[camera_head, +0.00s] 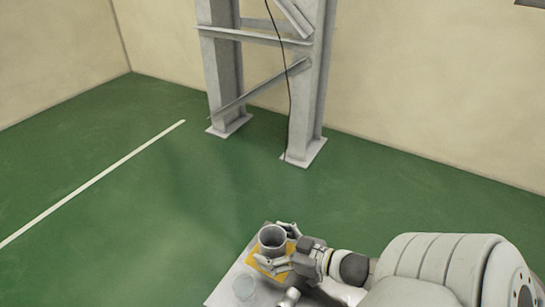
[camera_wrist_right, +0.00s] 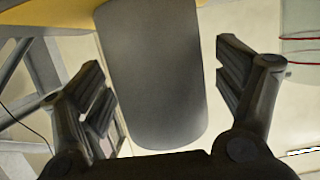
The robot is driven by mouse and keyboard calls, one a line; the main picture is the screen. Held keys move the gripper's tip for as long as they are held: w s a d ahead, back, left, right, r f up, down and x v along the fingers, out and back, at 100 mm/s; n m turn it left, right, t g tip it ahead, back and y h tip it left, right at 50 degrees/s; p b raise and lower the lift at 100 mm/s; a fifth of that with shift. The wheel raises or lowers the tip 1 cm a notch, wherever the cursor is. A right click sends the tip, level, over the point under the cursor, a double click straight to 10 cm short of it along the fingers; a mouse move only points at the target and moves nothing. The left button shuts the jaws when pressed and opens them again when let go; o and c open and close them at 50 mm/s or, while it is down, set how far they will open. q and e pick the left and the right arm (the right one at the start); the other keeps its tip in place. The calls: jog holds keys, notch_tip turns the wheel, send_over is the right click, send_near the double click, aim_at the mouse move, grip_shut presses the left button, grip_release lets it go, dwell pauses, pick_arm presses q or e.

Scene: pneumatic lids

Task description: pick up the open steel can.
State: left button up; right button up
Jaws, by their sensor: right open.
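The open steel can (camera_head: 271,237) is a grey cylinder, upright with its dark open mouth up. It stands on a yellow mat (camera_head: 252,264) on a pale table. My right gripper (camera_head: 276,246) is open, with one finger on each side of the can. In the right wrist view the can (camera_wrist_right: 152,75) fills the space between the fingers of my right gripper (camera_wrist_right: 166,88), with a visible gap to each finger. The yellow mat (camera_wrist_right: 45,14) shows at the top of that view. My left gripper is not seen.
A clear glass-like vessel (camera_head: 243,287) stands on the table (camera_head: 225,290) near the can; a transparent shape (camera_wrist_right: 300,50) shows right in the wrist view. A pale rounded piece beside my right arm is unclear. A steel frame (camera_head: 305,110) stands behind on open green floor.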

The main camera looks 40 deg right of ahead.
jog(key=c, duration=1.2)
jog(key=shift+r, duration=0.1)
